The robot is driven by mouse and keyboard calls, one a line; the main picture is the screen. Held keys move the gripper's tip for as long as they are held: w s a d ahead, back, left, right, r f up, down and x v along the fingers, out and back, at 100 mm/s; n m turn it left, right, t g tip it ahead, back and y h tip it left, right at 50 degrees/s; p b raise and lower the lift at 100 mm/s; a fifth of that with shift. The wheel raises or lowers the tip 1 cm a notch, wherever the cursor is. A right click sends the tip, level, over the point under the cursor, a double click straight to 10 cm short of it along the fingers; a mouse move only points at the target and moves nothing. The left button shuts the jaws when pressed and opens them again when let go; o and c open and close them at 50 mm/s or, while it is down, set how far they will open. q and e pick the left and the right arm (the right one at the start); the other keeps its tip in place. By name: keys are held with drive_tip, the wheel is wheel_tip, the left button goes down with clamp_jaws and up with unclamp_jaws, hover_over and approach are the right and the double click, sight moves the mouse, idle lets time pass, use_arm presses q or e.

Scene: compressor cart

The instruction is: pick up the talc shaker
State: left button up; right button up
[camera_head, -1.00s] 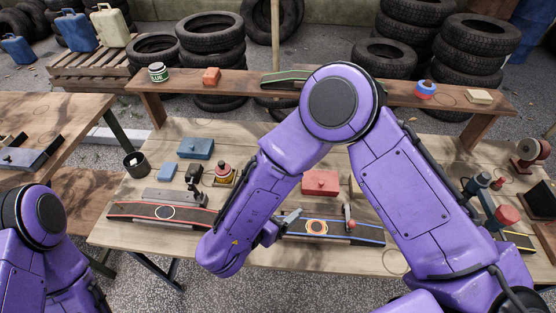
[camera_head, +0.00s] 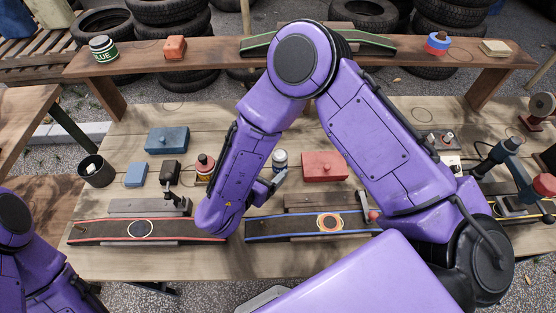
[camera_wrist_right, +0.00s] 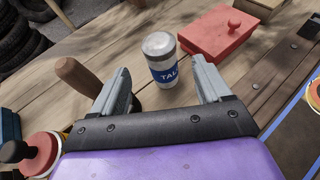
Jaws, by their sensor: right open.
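The talc shaker (camera_wrist_right: 162,62) is a small upright cylinder with a grey lid and a blue label reading "TAL". In the right wrist view it stands on the bench, framed between and just beyond my right gripper's fingertips. In the head view the talc shaker (camera_head: 279,159) stands just right of my right forearm, left of a red box (camera_head: 325,166). My right gripper (camera_head: 270,185) is open and empty, on the near side of the shaker; my forearm partly hides it. The wrist view shows both fingers of the right gripper (camera_wrist_right: 160,82) apart. My left gripper is out of view.
The red knobbed box (camera_wrist_right: 217,36) is close on the shaker's right. A raised shelf (camera_head: 215,63) runs along the back.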

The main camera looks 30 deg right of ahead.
sight(275, 163)
drive_tip(key=p+x, duration=0.2)
drive_tip(key=x, duration=0.4)
drive_tip(key=shift+d+p, duration=0.15)
drive_tip(key=shift+p, duration=0.15)
drive_tip(key=shift+w+d+f, duration=0.15)
drive_tip(key=shift+d+f, duration=0.05)
drive_tip(key=shift+d, duration=0.05)
drive_tip(key=c, duration=1.1)
drive_tip(key=shift+r, duration=0.1)
